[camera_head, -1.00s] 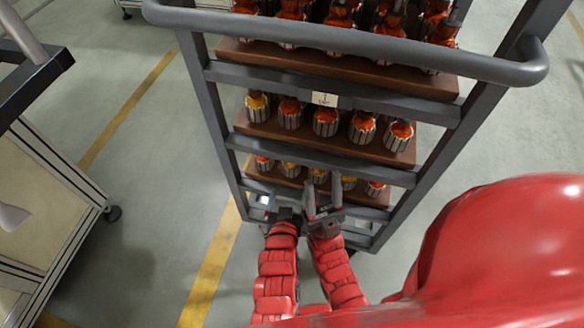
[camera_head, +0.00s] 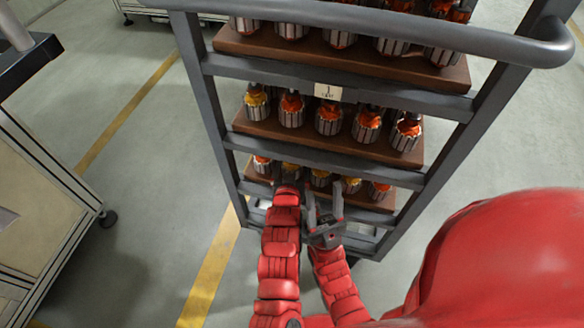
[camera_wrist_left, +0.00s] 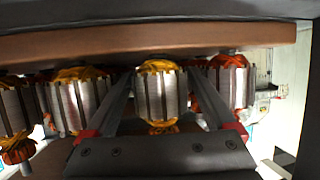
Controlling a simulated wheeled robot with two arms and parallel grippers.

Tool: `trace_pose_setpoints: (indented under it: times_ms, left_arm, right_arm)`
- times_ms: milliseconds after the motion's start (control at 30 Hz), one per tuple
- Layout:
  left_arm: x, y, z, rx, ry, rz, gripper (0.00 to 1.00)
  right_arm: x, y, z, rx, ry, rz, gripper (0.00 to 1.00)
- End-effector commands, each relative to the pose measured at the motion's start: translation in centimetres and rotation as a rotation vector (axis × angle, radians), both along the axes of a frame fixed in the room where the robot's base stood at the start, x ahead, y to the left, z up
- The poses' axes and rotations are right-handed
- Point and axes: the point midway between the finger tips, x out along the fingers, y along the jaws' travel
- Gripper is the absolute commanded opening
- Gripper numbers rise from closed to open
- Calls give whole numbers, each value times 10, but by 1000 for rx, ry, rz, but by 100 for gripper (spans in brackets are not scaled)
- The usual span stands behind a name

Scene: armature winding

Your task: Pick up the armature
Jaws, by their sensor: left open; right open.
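Several armatures with ribbed metal cores and orange or yellow windings stand on the cart's brown shelf boards. In the left wrist view, a yellow-wound armature (camera_wrist_left: 154,97) lies between the two fingers of my left gripper (camera_wrist_left: 161,80). The fingers are open, one on each side of it; contact cannot be told. In the head view, my left gripper (camera_head: 287,183) reaches the lowest row at the second armature from the left (camera_head: 290,167), and its fingers are hidden. My right gripper (camera_head: 323,197) is open and empty, just right of it, in front of the lowest shelf.
The grey cart frame (camera_head: 300,149) has crossbars above and below each shelf and a top handle (camera_head: 370,19). An orange-wound armature (camera_wrist_left: 230,82) stands close beside the left gripper's fingers. A workbench (camera_head: 45,195) is at the left, with open floor between.

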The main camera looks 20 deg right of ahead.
Motion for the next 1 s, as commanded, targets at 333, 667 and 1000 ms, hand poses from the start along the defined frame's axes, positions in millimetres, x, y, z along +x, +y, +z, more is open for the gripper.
trace_pose_setpoints:
  times_ms: [333, 667, 1000]
  left_arm:
    - [0, 0, 0, 0, 0, 0, 55]
    - [0, 0, 1, 0, 0, 0, 0]
    - [0, 0, 1, 0, -1, 0, 0]
  right_arm:
    - [0, 0, 1, 0, 0, 0, 50]
    - [0, 0, 1, 0, 0, 0, 50]
    - [0, 0, 1, 0, 0, 0, 50]
